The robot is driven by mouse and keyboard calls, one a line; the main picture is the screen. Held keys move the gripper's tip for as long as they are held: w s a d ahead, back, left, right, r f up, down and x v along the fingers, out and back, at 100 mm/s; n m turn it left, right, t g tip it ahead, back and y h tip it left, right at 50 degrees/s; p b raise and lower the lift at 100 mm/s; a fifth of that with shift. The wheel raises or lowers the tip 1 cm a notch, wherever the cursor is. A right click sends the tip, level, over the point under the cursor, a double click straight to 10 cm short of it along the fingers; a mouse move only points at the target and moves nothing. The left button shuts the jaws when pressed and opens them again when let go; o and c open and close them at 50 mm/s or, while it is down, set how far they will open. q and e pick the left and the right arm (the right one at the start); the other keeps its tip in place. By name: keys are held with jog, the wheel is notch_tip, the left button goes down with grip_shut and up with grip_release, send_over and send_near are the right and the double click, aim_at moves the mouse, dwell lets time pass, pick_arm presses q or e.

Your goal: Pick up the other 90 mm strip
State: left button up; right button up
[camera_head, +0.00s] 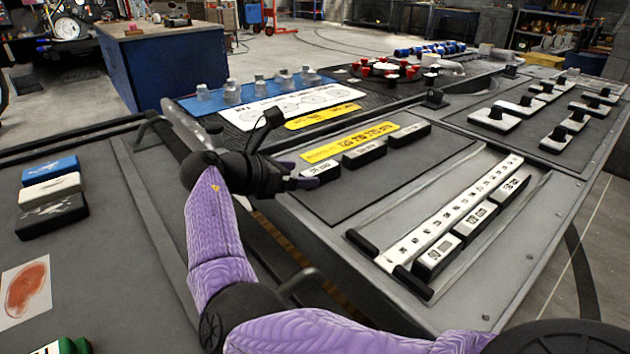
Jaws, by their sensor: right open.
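My right gripper (302,175) is open at the left edge of the dark mat, its fingers pointing right. It is close to the nearest of three black blocks with white labels (321,170) in front of a yellow sign; I cannot tell whether they touch. The middle block (364,154) and far block (409,135) stand in the same row. Three more labelled black-and-white blocks (437,257) lie along a white marked strip (450,215). The labels are too small to read, so I cannot tell which piece is a 90 mm strip. My left gripper is not in view.
Clear bottles (260,86) stand on a blue mat behind the gripper. Red parts (385,68) sit on a round holder farther back. Black-knobbed pieces (495,118) stand at right. Blue, white and black blocks (50,188) lie on the left bench. Metal rails edge the benches.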

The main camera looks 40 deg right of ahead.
aim_at(307, 174)
jog(key=x, duration=0.1)
jog(key=b+x, duration=0.1)
jog(key=x, duration=0.1)
jog(key=shift+d+f, duration=0.15)
jog(key=shift+f, duration=0.25)
jog(key=shift+d, duration=0.2)
jog(key=shift+r, duration=0.15)
jog(key=shift+c, duration=1.2)
grip_shut()
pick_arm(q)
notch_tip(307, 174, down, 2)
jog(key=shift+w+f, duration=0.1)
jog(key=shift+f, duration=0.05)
